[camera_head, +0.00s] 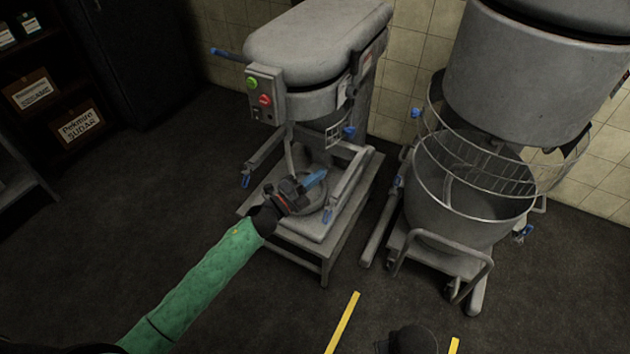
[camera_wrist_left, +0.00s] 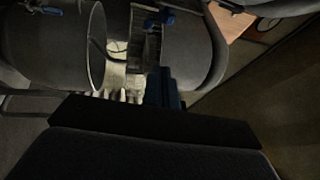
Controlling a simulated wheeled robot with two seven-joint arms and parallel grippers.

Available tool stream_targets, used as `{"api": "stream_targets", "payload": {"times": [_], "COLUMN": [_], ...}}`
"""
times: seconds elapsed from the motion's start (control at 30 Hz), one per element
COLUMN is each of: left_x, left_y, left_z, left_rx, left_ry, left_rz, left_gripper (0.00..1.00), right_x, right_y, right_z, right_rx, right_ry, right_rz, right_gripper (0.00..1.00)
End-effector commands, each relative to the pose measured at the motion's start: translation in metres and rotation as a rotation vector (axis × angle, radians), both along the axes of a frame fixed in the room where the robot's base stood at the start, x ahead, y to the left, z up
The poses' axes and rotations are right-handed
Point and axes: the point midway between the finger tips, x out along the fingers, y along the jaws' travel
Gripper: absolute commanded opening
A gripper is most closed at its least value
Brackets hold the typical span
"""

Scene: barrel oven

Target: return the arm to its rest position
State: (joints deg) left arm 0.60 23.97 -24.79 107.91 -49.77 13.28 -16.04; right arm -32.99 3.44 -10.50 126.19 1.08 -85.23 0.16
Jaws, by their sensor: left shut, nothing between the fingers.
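My left arm, in a green sleeve, reaches from the lower left to the smaller mixer (camera_head: 315,60) in the head view. My left gripper (camera_head: 316,178) has blue fingers, shut and empty, over the mixer's low base (camera_head: 302,228), between its front arms. I cannot tell whether it touches the base. In the left wrist view the gripper (camera_wrist_left: 166,88) shows as dark blue fingers held together, with grey machine parts beyond them.
A larger mixer (camera_head: 560,75) with a wire guard and a wheeled bowl (camera_head: 470,205) stands to the right. Shelves with labelled boxes (camera_head: 78,124) are at the upper left. The dark floor (camera_head: 130,220) at the left is clear. A yellow strip (camera_head: 343,322) shows below.

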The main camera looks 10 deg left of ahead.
Motion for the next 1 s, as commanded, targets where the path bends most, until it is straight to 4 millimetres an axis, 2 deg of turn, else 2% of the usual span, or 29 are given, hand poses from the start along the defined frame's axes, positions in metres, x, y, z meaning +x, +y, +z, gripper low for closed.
{"api": "stream_targets", "payload": {"times": [0.33, 0.47, 0.73, 0.87, 1.0], "left_x": [-0.004, 0.005, 0.036, 0.043, 0.041], "left_y": [0.002, 0.011, 0.065, 0.097, 0.124], "left_z": [-0.001, -0.005, -0.021, -0.027, -0.033], "left_rx": [-0.007, -0.024, -0.175, -0.275, -0.393], "left_ry": [0.007, 0.047, 0.276, 0.41, 0.567], "left_rz": [-0.002, 0.059, 0.38, 0.546, 0.716], "left_gripper": [0.0, 0.0, 0.0, 0.0, 0.0], "right_x": [-0.001, -0.001, -0.002, -0.002, -0.001], "right_y": [0.0, 0.0, 0.0, 0.0, 0.0], "right_z": [0.007, 0.007, 0.007, 0.007, 0.007], "right_rx": [0.001, 0.001, 0.001, 0.0, 0.0], "right_ry": [-0.001, -0.001, -0.001, -0.001, -0.001], "right_rz": [0.0, 0.0, 0.001, 0.001, 0.001], "right_gripper": [0.36, 0.36, 0.36, 0.36, 0.36]}}
